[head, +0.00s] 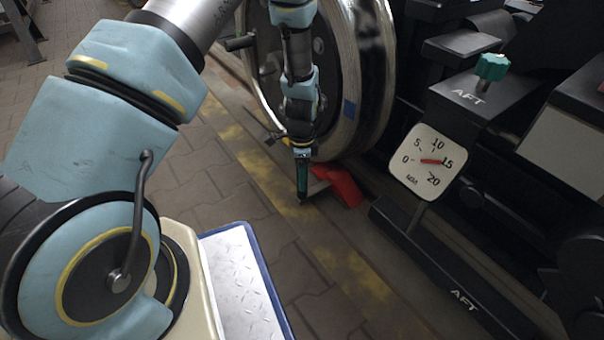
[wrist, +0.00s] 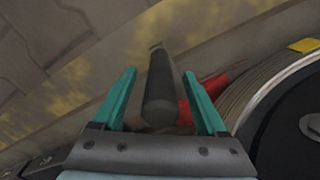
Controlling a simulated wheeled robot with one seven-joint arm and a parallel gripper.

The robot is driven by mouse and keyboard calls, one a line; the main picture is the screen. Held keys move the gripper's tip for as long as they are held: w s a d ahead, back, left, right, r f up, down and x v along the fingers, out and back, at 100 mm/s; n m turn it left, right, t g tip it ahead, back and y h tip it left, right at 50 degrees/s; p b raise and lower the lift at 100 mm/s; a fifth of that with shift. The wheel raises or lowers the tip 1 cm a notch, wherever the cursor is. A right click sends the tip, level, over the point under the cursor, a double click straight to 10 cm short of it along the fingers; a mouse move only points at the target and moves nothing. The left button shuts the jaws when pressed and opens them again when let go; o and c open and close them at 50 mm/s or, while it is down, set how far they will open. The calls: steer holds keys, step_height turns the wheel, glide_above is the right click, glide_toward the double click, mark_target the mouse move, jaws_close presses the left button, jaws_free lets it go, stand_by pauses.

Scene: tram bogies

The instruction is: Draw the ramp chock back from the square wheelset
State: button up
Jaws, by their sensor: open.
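The red ramp chock (head: 343,186) sits on the floor against the foot of the wheelset's wheel (head: 345,80), which has a blue square mark on its rim. A grey handle (head: 317,187) sticks out from the chock towards my gripper (head: 302,192). In the wrist view my gripper (wrist: 159,76) is open, with one teal finger on each side of the dark handle (wrist: 160,88). Gaps show on both sides, so the fingers look clear of it. The red chock (wrist: 214,86) is partly hidden behind the right finger and the handle.
A black stand (head: 462,110) with a green knob and a dial marked AFT stands right of the wheel. Its long black foot (head: 450,270) runs along the floor near the chock. A worn yellow floor strip (head: 270,185) and open paving (head: 185,185) lie to the left.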

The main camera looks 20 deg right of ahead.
steer(key=shift+r, duration=0.1)
step_height(320, 180, up, 11)
steer(key=p, duration=0.5)
steer(key=shift+f, duration=0.2)
steer(key=w+a+r+n+t+p, duration=0.1)
steer(key=w+a+r+n+p, duration=0.15)
steer(key=a+r+n, duration=0.7)
steer(key=w+a+r+n+p, duration=0.1)
steer(key=a+r+n+p, duration=0.35)
steer(key=a+r, duration=0.95)
steer(key=s+a+r+n+p, duration=0.3)
steer(key=s+a+r+n, duration=0.35)
steer(key=a+r, duration=0.2)
step_height(320, 180, up, 37)
steer(key=p, duration=3.7)
steer(key=shift+w+d+n+t, duration=0.2)
steer(key=shift+w+n+t, duration=0.1)
steer(key=shift+w+n, duration=0.05)
